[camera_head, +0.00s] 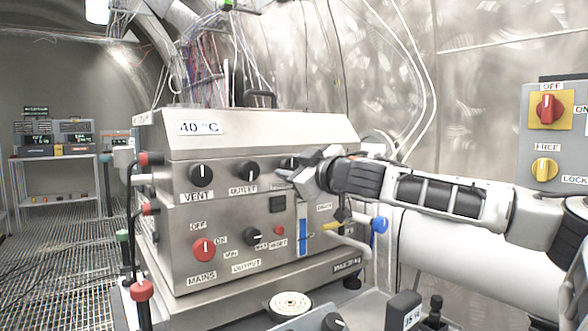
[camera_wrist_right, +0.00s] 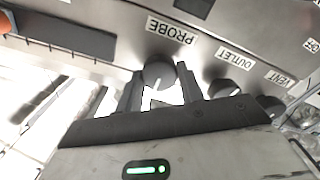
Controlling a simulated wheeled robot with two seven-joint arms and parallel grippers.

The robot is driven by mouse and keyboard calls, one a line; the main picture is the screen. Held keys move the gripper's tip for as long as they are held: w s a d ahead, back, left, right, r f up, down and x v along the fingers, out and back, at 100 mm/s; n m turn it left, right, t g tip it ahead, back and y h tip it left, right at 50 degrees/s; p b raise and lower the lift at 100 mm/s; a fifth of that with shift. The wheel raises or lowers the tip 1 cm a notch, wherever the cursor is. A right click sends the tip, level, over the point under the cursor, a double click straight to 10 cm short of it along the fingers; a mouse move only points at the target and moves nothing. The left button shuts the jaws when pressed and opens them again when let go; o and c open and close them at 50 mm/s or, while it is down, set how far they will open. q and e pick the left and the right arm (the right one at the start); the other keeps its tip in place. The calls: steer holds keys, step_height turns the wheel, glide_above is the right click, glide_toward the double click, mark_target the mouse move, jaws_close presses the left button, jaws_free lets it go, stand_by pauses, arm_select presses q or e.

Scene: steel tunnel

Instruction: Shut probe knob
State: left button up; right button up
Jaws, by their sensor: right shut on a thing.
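The probe knob (camera_wrist_right: 158,74) is a round dark knob on the upper front of the steel box (camera_head: 170,250), just by the PROBE label (camera_wrist_right: 171,30) in the right wrist view. In the head view only part of the probe knob (camera_head: 289,163) shows beside my gripper, which covers most of its label. My right gripper (camera_head: 308,172) reaches in from the right. In the wrist view the fingers of my right gripper (camera_wrist_right: 160,80) stand on either side of the knob, shut on it. My left gripper is not in view.
The outlet knob (camera_head: 246,171) and vent knob (camera_head: 201,174) sit in the same row to the left. Below are the red mains knob (camera_head: 203,249) and a black output knob (camera_head: 253,236). A blue-handled valve (camera_head: 379,224) projects below my right arm.

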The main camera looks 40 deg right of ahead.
steer(key=o, duration=1)
steer(key=shift+s+d+r+p, duration=0.2)
steer(key=shift+s+p, duration=0.15)
steer(key=shift+s, duration=0.45)
steer(key=s+b, duration=0.1)
steer(key=s, duration=0.3)
steer(key=s+a+b, duration=0.1)
steer(key=s+b, duration=0.1)
steer(key=s, duration=0.3)
steer(key=s+a+b, duration=0.1)
steer(key=s, duration=0.4)
steer(key=shift+s+a+f, duration=0.1)
steer(key=shift+s+f, duration=0.05)
steer(key=shift+f, duration=0.05)
